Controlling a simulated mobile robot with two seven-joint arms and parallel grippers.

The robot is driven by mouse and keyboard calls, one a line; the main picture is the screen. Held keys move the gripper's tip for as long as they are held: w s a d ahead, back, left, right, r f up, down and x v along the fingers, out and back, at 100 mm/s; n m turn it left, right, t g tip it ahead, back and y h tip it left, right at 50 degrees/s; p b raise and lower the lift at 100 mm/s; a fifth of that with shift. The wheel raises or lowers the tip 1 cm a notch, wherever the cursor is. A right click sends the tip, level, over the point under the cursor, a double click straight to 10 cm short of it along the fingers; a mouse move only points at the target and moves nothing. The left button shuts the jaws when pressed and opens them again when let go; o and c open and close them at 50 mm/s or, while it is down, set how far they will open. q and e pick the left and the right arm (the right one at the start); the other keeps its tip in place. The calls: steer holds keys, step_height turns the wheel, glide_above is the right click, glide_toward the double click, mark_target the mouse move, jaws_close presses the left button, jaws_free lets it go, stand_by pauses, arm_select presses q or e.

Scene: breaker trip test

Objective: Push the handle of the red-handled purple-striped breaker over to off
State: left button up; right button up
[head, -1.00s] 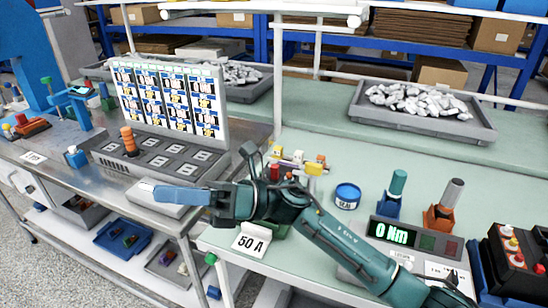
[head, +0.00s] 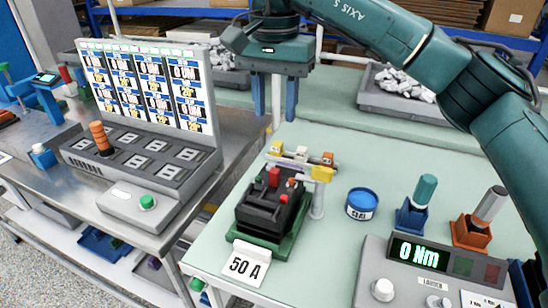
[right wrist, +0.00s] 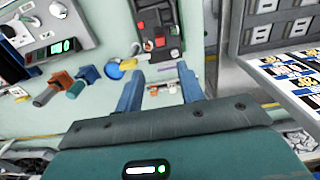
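A black breaker block (head: 268,208) sits on a green base on the bench, with a red handle (head: 274,177) on its upper part. I cannot make out a purple stripe on it. The block also shows at the top of the right wrist view (right wrist: 157,22), with red parts on it. My right gripper (head: 274,118) hangs above and behind the breaker, fingers down, apart and empty. Its two blue fingers also show in the right wrist view (right wrist: 160,90), clear of the breaker. My left gripper is not in view.
A "50 A" card (head: 245,264) lies in front. A blue tin (head: 361,204) and a torque display (head: 420,255) are to the right. A test panel with a green button (head: 147,202) stands on the left bench.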

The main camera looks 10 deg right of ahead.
mark_target(274, 170)
step_height(274, 170, down, 12)
stand_by(0.4)
steer(key=shift+c, duration=0.6)
jaws_close()
